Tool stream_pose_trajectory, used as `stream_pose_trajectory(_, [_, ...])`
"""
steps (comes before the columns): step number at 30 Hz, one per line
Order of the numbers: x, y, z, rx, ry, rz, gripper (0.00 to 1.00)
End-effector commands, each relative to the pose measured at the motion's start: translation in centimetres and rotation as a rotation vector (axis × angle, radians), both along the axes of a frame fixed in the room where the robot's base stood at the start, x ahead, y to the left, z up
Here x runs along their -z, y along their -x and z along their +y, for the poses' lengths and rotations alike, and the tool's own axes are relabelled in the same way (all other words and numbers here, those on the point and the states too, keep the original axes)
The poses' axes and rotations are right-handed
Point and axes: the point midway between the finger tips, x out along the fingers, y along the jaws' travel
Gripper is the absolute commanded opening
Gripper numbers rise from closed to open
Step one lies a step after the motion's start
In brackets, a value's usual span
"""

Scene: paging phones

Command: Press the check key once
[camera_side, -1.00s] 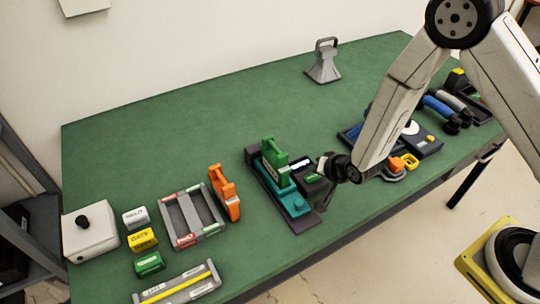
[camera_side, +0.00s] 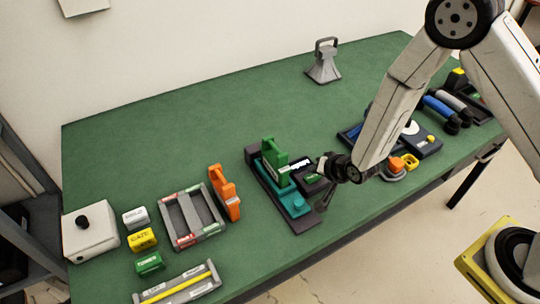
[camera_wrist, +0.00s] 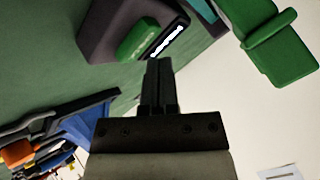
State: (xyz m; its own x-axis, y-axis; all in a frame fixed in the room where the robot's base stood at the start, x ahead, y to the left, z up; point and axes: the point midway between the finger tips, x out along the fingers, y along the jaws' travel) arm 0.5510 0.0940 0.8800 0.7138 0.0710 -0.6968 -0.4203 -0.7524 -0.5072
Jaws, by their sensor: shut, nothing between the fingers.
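A green key (camera_wrist: 137,38) sits on a dark box beside a bright white strip (camera_wrist: 166,42) in the wrist view. No check mark can be read on it. In the side view the dark box (camera_side: 314,186) is beside the teal phone base, partly covered by my wrist, with the white strip (camera_side: 300,163) at its back. My gripper (camera_wrist: 158,63) is shut and empty, with its fingertips close to the strip and the green key in the picture. Contact cannot be told.
A green handset (camera_side: 274,160) stands upright on the teal base (camera_side: 292,203) just left of my gripper. An orange handset (camera_side: 225,194) and a grey tray (camera_side: 192,240) are further left. Blue and orange items crowd the right. The back middle of the green table (camera_side: 220,120) is clear.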

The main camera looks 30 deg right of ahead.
Motion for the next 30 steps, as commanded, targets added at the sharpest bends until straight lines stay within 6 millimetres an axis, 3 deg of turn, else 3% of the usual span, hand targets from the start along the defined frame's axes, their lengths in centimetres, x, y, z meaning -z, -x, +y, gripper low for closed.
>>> stream_pose_trajectory(30, [0.98, 0.0, 0.01, 0.0, 0.0, 0.0, 0.0])
